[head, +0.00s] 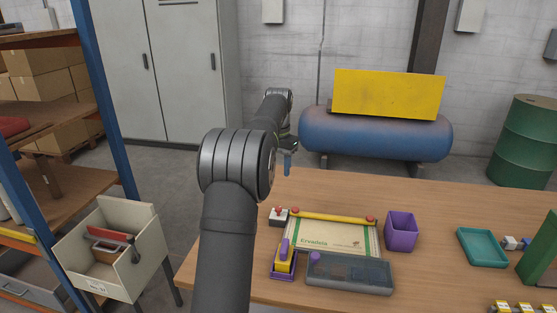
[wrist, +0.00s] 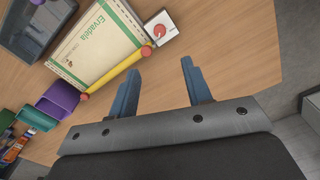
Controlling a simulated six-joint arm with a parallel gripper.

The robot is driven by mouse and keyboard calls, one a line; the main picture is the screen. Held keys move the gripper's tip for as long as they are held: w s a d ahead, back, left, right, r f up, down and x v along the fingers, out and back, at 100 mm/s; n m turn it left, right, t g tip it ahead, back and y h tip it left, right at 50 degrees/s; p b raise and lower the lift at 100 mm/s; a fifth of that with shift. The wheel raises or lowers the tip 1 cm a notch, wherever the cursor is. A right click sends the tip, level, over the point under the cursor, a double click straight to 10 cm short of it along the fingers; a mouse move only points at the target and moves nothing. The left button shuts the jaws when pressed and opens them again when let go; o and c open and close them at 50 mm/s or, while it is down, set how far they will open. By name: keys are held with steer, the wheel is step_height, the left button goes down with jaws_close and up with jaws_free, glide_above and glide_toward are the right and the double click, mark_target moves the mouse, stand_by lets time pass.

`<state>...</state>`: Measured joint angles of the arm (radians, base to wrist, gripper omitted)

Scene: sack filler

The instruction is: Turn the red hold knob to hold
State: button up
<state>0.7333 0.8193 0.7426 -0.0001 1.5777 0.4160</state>
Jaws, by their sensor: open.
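The red hold knob (head: 278,210) sits on a small white box at the back left corner of the sack on the bench. In the wrist view the red knob (wrist: 160,30) shows on its white plate, a little beyond my fingertips. A yellow bar (head: 325,216) with red ends lies across the sack's top edge, close beside the box; it also shows in the wrist view (wrist: 112,72). My gripper (wrist: 161,68) is open and empty, its two blue fingers apart from the knob. In the head view my gripper (head: 287,168) hangs above and behind the knob, partly hidden by my arm.
The flat sack (head: 335,236) lies in front of the bar. A dark clear-lidded box (head: 350,275), a purple holder (head: 283,272) with a yellow piece, and a purple bin (head: 401,232) stand around it. A teal tray (head: 482,248) is further right. The bench behind the bar is clear.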

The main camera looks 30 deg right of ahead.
mark_target(279, 208)
step_height(279, 208, up, 2)
steer(key=shift+r, duration=0.15)
stand_by(0.6)
step_height(279, 208, down, 18)
steer(key=shift+r, duration=0.2)
stand_by(0.3)
steer(key=shift+r, duration=0.1)
